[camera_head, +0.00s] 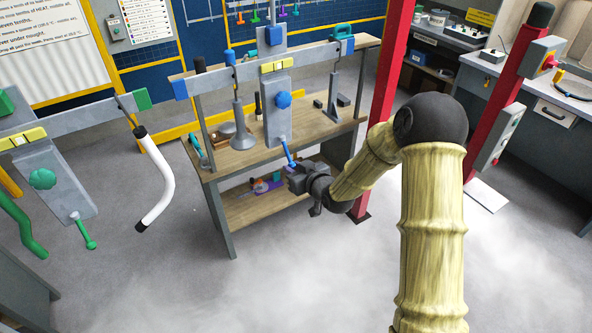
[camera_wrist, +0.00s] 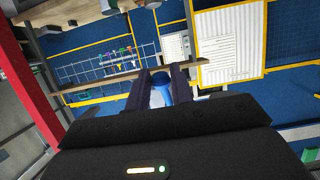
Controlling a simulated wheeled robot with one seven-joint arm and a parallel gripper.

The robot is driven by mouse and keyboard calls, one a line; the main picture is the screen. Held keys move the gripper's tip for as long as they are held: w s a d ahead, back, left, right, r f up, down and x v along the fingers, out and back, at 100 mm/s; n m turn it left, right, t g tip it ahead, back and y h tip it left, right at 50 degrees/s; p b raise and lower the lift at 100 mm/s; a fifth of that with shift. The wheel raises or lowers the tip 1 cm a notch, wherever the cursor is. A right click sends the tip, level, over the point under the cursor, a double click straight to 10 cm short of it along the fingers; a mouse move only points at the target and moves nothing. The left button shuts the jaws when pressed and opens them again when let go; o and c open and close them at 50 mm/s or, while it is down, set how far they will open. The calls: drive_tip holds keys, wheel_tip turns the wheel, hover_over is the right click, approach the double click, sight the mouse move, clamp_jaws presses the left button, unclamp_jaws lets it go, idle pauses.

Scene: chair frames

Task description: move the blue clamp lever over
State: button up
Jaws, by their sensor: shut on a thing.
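The blue clamp lever (camera_head: 287,151) hangs from the lower end of a grey clamp plate (camera_head: 275,115) with a blue knob. The plate is on a grey crossbar above the wooden bench. My gripper (camera_head: 293,170) is at the lever's lower end, shut on it. In the wrist view, the lever's blue end (camera_wrist: 161,88) sits between the two dark fingers of my gripper (camera_wrist: 160,93). The fingers hide part of the lever.
A wooden bench (camera_head: 238,157) stands behind the lever, with a shelf below. A red post (camera_head: 389,75) rises right of my gripper. A similar frame with a green lever (camera_head: 84,232) and white bent tube (camera_head: 157,185) is at left. Floor in front is clear.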

drive_tip(key=shift+w+a+f+b, duration=0.35)
drive_tip(key=shift+w+f+b, duration=0.1)
drive_tip(key=shift+w, duration=0.1)
drive_tip(key=o, duration=0.8)
drive_tip(key=shift+o, duration=0.2)
drive_tip(key=b+v, duration=0.4)
drive_tip(key=v, duration=1.3)
drive_tip(key=shift+d+r, duration=0.1)
drive_tip(key=shift+d, duration=0.05)
